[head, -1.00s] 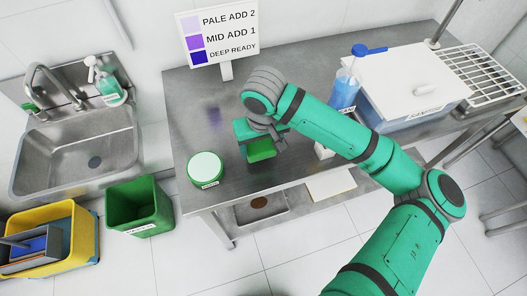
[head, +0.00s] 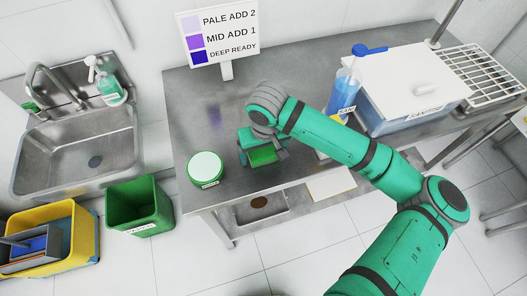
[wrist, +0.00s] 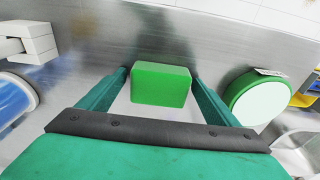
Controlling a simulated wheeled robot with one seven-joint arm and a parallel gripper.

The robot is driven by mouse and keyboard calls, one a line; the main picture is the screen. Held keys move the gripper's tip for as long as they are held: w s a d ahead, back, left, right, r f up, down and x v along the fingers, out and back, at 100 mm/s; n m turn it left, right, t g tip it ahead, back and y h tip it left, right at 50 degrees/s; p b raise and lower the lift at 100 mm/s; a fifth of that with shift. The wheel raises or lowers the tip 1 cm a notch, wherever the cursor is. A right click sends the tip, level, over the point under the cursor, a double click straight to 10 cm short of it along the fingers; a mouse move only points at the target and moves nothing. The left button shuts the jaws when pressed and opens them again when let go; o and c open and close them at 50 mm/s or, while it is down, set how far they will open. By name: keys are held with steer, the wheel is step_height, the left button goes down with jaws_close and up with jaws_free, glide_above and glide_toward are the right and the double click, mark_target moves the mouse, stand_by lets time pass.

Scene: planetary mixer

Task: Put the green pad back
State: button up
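The green pad (head: 263,154) is a small green block over the steel table, left of its middle. In the wrist view the pad (wrist: 161,84) sits between the tips of my two fingers, its sides against them with almost no gap. My gripper (wrist: 161,80) is shut on it. In the head view my gripper (head: 262,148) points down at the table with the pad at its fingertips. Whether the pad's underside touches the table cannot be told.
A round green tub with a pale top (head: 206,167) stands just left of my gripper. A blue spray bottle (head: 343,92) and a lidded bin (head: 405,113) stand right. A colour sign (head: 219,38) is behind. A sink (head: 80,150), green bin (head: 140,210) and yellow bin (head: 70,245) are left.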

mark_target(264, 157)
steer(key=shift+r, duration=0.1)
step_height(264, 157, up, 12)
steer(key=s, duration=0.1)
steer(key=shift+s+d, duration=0.15)
steer(key=shift+d, duration=0.05)
stand_by(0.3)
stand_by(0.4)
